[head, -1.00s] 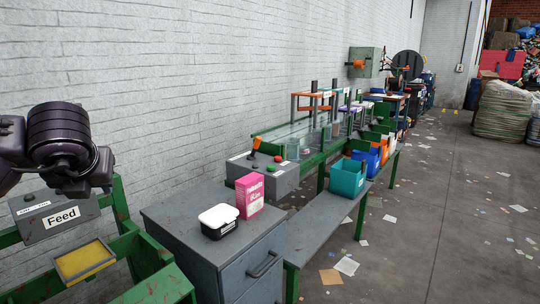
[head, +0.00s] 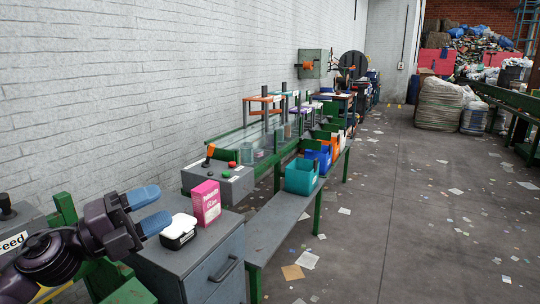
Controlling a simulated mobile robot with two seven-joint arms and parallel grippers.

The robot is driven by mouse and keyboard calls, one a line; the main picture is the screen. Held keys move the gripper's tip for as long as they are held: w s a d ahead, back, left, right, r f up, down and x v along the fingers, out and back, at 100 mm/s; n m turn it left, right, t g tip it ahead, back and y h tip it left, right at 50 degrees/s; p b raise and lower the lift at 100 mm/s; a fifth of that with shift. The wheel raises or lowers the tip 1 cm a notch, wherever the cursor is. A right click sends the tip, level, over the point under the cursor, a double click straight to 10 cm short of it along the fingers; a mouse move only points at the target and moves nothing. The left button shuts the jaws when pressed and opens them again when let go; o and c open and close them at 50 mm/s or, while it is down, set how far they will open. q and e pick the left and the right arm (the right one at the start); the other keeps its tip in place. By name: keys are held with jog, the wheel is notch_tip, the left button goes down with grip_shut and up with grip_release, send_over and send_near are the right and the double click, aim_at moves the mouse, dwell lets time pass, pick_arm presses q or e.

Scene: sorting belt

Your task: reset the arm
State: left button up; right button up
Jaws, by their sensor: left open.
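My left arm comes in at the lower left. Its gripper (head: 150,209) is dark purple with two blue fingertips, spread apart and empty. The fingertips show in front of the left edge of the grey cabinet, just left of a black container with a white lid (head: 178,231). A pink box (head: 206,203) stands upright behind that container on the cabinet top. I cannot tell the gripper's height above the cabinet. My right gripper does not show.
The grey cabinet (head: 221,279) has a drawer handle at its front. Behind it are a grey control box (head: 217,184) with an orange-handled lever and buttons, and a teal bin (head: 301,177) on the bench. A sign (head: 12,243) ending in "eed" shows at far left. The floor at right is open, with scattered paper.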

pick_arm(q)
jog(key=s+a+f+n+t+y+p, duration=0.1)
jog(key=s+a+f+n+t+y, duration=0.2)
jog(key=f+n+y, duration=0.5)
jog(key=s+a+f+n+t+y+p, duration=0.2)
jog(key=a+f+n+y, duration=0.3)
jog(key=f+n, duration=0.7)
jog(key=s+f+n+g+y+p, duration=0.1)
jog(key=s+f+n, duration=0.3)
jog(key=s+f, duration=0.4)
jog(key=s+f+n+g+y+p, duration=0.2)
jog(key=s+f, duration=0.6)
jog(key=s, duration=0.8)
jog(key=n+g, duration=0.2)
jog(key=n, duration=0.1)
jog(key=shift+d+g+y, duration=0.3)
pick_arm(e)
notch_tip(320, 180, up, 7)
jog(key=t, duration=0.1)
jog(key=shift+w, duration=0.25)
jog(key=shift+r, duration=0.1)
